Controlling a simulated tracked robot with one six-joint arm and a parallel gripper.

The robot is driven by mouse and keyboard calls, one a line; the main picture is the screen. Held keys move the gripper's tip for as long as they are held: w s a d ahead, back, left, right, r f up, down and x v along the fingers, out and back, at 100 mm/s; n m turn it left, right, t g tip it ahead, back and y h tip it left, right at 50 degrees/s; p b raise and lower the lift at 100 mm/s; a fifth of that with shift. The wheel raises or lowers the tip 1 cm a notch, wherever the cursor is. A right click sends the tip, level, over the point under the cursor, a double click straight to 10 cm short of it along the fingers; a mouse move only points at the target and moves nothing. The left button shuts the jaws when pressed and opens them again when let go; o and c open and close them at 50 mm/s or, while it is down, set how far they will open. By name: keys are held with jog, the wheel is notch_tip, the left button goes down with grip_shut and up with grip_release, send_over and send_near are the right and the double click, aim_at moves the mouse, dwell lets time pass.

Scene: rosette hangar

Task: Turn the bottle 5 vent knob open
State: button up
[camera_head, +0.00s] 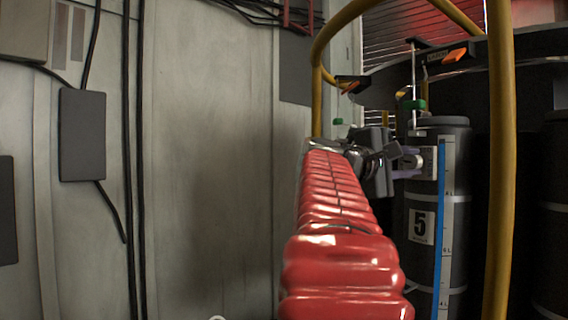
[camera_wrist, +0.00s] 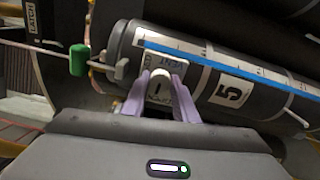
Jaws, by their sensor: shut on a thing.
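Bottle 5 (camera_head: 424,262) is a dark grey cylinder with a white "5" label and a blue strip, upright at the right in the head view. It lies slantwise across the wrist view (camera_wrist: 205,62). Its vent knob (camera_wrist: 158,80) is pale, on a light plate with lettering around it. My gripper (camera_wrist: 160,98) has its purple fingers on both sides of the knob, shut on it. In the head view my gripper (camera_head: 408,165) reaches the bottle's upper side from the left; the knob is small there. The fingers hide parts of the plate, and I cannot read the knob's setting.
A yellow tube frame (camera_head: 501,180) rises in front of the bottles at the right. A green fitting on a thin rod (camera_wrist: 79,59) stands by the bottle's top. Orange-handled latches (camera_head: 455,55) sit above. A pale wall with black cables (camera_head: 132,150) is at the left.

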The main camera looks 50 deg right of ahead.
jog(key=shift+w+d+f, duration=0.1)
jog(key=shift+f, duration=0.05)
jog(key=o, duration=1.1)
jog(key=shift+c, duration=0.2)
jog(key=v, duration=1.4)
jog(key=shift+d, duration=0.1)
